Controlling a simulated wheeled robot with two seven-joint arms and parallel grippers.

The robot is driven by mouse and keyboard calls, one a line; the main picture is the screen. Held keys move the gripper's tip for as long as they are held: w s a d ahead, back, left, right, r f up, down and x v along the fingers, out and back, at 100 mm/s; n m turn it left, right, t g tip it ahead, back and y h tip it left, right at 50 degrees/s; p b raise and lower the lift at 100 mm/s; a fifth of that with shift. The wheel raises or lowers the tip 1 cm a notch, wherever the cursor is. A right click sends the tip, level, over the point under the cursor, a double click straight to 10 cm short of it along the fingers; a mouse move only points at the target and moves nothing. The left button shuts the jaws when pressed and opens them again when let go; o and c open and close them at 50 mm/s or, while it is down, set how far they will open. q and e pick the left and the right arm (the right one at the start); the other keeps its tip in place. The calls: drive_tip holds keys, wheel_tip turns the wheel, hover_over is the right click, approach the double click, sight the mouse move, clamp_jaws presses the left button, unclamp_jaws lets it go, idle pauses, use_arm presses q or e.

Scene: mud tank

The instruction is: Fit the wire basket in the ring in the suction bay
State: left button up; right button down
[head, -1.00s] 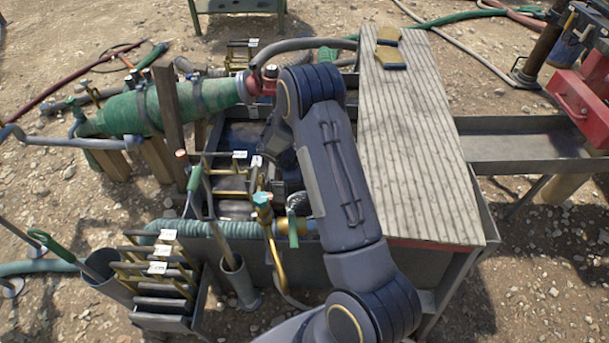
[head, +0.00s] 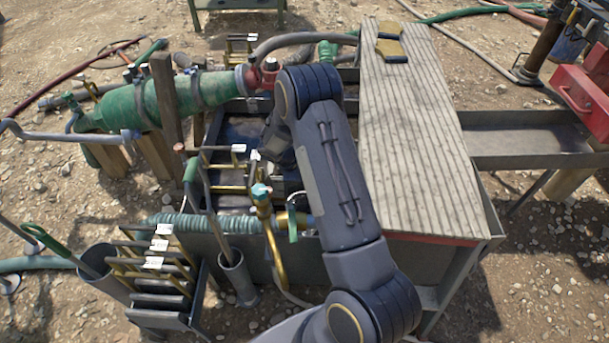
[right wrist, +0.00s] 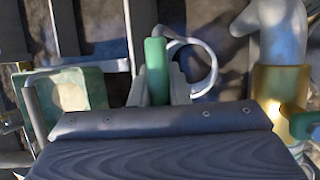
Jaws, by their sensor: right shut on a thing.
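In the head view my right arm reaches over the open bay of the tank (head: 240,135). In the right wrist view the gripper (right wrist: 158,88) is shut on a green grip piece (right wrist: 156,65), with pale jaw parts on either side. A white loop (right wrist: 213,72) stands just right of it. I cannot make out the wire basket's mesh or the ring's seat; the arm and a dark ridged plate across the bottom of the wrist view cover much. My left gripper is not in view.
A ribbed plank cover (head: 410,130) spans the tank's right side. A brass pipe with a teal cap (head: 263,200) and a green handle (head: 293,228) stand at the front edge. A rack (head: 160,285) and a wooden post (head: 166,105) are left. A brass fitting (right wrist: 280,90) is right of the gripper.

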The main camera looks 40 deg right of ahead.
drive_tip(key=shift+f+b, duration=0.65)
drive_tip(key=shift+f, duration=0.15)
idle(0.6)
drive_tip(key=c, duration=1.3)
unclamp_jaws()
drive_tip(key=p+v, duration=0.1)
drive_tip(key=v, duration=0.6)
drive_tip(key=shift+a+r+p, duration=0.15)
drive_tip(key=shift+r+p, duration=0.25)
